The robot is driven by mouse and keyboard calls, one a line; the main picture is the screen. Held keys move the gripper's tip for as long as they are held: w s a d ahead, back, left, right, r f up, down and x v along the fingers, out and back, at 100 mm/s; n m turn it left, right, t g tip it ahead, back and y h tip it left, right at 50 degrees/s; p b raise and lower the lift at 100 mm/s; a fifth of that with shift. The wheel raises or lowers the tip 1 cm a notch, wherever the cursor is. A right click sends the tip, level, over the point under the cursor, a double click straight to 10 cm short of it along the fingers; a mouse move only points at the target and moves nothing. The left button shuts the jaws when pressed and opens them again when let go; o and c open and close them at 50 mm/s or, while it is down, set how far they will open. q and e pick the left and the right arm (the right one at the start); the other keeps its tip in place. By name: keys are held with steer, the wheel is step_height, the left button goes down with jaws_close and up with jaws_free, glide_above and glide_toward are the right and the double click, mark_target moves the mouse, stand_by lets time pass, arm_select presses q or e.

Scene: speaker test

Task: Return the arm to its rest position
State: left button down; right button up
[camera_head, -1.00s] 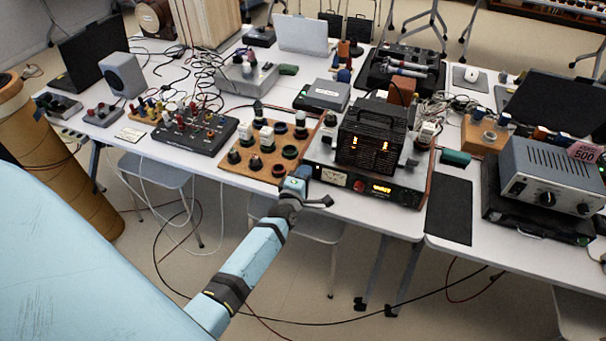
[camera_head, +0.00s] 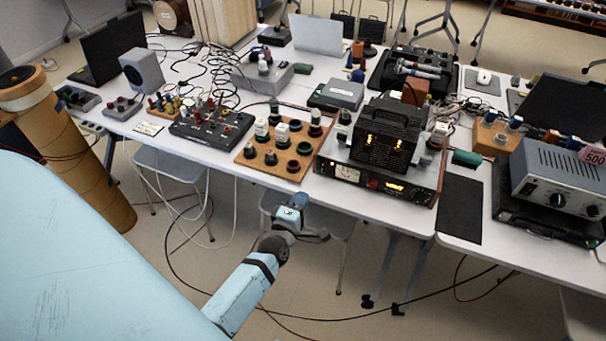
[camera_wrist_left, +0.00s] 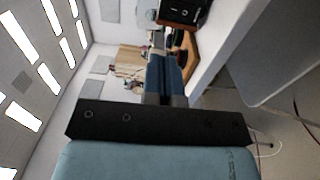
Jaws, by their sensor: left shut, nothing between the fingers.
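My left arm, light blue with dark bands, comes up from the lower part of the head view. Its gripper (camera_head: 299,199) is in front of the table's front edge, apart from the things on the table. In the left wrist view the gripper (camera_wrist_left: 157,50) has its blue fingers together with nothing between them. My right gripper is in neither view.
A white table (camera_head: 350,204) bears a wooden board of tubes (camera_head: 257,158), an amplifier with glowing tubes (camera_head: 382,146) and a grey instrument (camera_head: 566,180). A brown cardboard cylinder (camera_head: 75,145) stands at the left. Cables lie on the floor below the table.

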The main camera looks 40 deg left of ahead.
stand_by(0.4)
arm_select(q)
steer(key=s+d+r+m+g+h+p, duration=0.3)
steer(key=s+d+m+p, duration=0.2)
steer(key=s+m, duration=0.4)
steer(key=s+d+r+m+g+h+p, duration=0.3)
steer(key=s+d+m+p, duration=0.3)
steer(key=m, duration=0.8)
steer(key=s+d+h, duration=0.1)
steer(key=s+d, duration=0.1)
steer(key=s, duration=0.1)
steer(key=shift+d+m+g, duration=0.25)
steer(key=shift+m+g, duration=0.05)
steer(key=shift+g, duration=0.1)
